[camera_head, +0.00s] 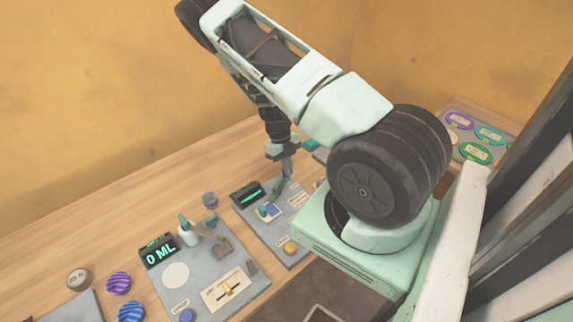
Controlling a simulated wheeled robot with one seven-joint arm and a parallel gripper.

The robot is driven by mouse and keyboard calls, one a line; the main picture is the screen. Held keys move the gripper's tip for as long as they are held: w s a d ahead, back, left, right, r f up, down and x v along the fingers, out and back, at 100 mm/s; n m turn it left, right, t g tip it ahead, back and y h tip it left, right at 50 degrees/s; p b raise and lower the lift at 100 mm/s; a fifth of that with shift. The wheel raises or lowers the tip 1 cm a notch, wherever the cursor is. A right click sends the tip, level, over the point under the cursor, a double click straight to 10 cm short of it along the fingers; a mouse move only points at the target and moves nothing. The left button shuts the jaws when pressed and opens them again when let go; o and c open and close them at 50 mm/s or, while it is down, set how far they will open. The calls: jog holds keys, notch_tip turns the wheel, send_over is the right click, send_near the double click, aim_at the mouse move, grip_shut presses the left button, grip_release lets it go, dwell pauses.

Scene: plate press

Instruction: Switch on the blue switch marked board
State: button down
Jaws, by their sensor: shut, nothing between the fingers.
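My gripper (286,168) is shut and empty. It points down over the far part of a grey panel (272,238). On this panel, just left of and below the gripper, is a small blue piece (271,210) with a green part on it; it may be the switch, but I cannot read a "board" label. A round blue knob or button (187,315) sits at the front of another grey panel (205,268) on the left, beside a small label too small to read. I cannot tell which blue control is the one marked board, nor its on or off state.
The left panel has a "0 ML" display (160,251) and a yellow slider (227,289). The gripper's panel has a dark display (247,194) and a yellow button (290,248). Striped purple (118,283) and blue discs lie at the left. My arm hides the table's right middle.

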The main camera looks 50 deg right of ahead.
dwell(0.3)
jog(key=shift+r+p, duration=0.65)
jog(key=shift+r, duration=0.15)
